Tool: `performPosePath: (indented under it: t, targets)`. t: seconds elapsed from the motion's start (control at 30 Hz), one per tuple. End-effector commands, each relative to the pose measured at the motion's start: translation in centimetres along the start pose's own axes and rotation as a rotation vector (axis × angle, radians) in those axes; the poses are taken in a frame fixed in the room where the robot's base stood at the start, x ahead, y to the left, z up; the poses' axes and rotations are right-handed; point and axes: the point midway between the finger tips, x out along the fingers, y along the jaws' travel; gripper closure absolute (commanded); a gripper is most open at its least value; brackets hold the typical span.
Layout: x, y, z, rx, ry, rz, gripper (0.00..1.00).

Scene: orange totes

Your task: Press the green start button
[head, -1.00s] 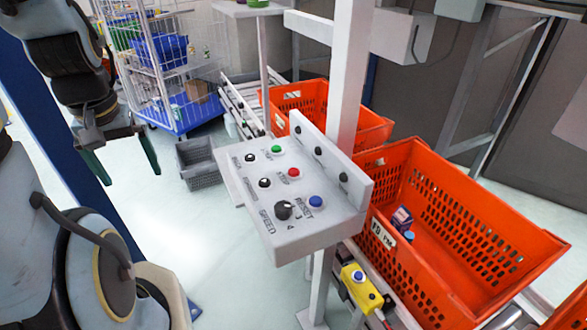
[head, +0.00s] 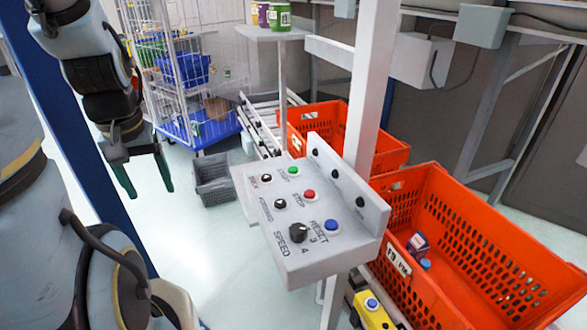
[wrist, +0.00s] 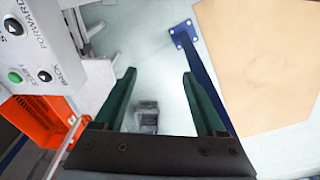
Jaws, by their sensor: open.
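The green start button (head: 293,170) is on the far part of a light grey control panel (head: 300,266), beside the red stop button (head: 309,195). In the wrist view the green button (wrist: 15,77) is at the left edge, on the panel's face. My gripper (head: 148,190) hangs to the left of the panel in the head view, fingers pointing down, apart from the panel. In the wrist view its two green fingers (wrist: 158,72) are spread with nothing between them.
Black knobs and a blue reset button (head: 331,226) share the panel. A post (head: 366,100) rises behind it. Orange totes (head: 470,215) stand on the right. A grey crate (head: 213,187) sits on the floor between gripper and panel. A wire cage cart (head: 150,60) stands behind.

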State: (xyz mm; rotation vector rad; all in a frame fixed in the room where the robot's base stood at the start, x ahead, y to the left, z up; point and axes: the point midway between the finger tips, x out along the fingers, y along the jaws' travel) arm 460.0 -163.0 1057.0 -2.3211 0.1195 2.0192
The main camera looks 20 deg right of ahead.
Motion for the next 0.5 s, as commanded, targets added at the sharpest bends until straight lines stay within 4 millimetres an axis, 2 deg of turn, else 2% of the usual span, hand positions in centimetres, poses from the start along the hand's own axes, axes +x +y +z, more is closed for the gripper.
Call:
performPosePath:
  t: [0.07,0.5]
  targets:
    - [0.00,0.00,0.00,0.000,0.000,0.000,0.37]
    - [0.00,0.00,0.00,0.000,0.000,0.000,0.87]
